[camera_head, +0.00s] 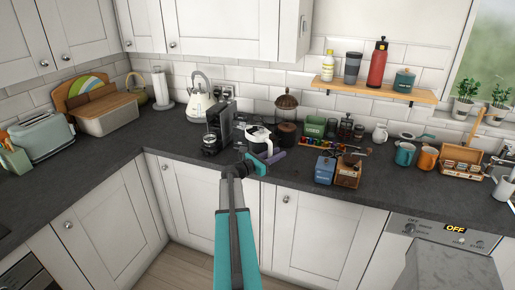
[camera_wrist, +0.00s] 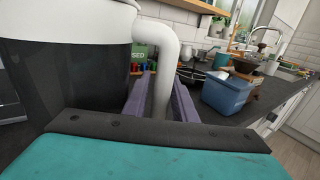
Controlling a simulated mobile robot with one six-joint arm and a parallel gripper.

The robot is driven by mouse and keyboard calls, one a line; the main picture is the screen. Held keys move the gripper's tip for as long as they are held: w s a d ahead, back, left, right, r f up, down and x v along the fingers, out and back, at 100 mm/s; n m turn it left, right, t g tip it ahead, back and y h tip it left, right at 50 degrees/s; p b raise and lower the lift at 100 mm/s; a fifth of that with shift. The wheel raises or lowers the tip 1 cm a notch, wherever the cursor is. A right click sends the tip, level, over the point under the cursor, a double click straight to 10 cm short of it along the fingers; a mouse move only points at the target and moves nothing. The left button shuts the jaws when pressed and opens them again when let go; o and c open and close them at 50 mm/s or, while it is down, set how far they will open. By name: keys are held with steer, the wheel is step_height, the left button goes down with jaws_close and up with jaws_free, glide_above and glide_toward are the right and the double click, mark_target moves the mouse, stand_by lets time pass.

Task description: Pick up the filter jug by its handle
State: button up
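The filter jug (camera_head: 260,139) is white with a dark body and stands upright on the worktop by the black coffee machine. In the wrist view the jug (camera_wrist: 70,70) fills the left side, its white handle (camera_wrist: 163,70) curving down at its right. My gripper (camera_head: 267,162) comes from the front, low at the jug's handle side. The lower end of the handle is hidden behind my gripper's body.
A black coffee machine (camera_head: 218,127) stands left of the jug. A dark canister (camera_head: 286,135) is behind.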

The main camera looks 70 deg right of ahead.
steer(key=shift+c, duration=0.5)
jaws_close()
steer(key=shift+r, duration=0.1)
stand_by(0.9)
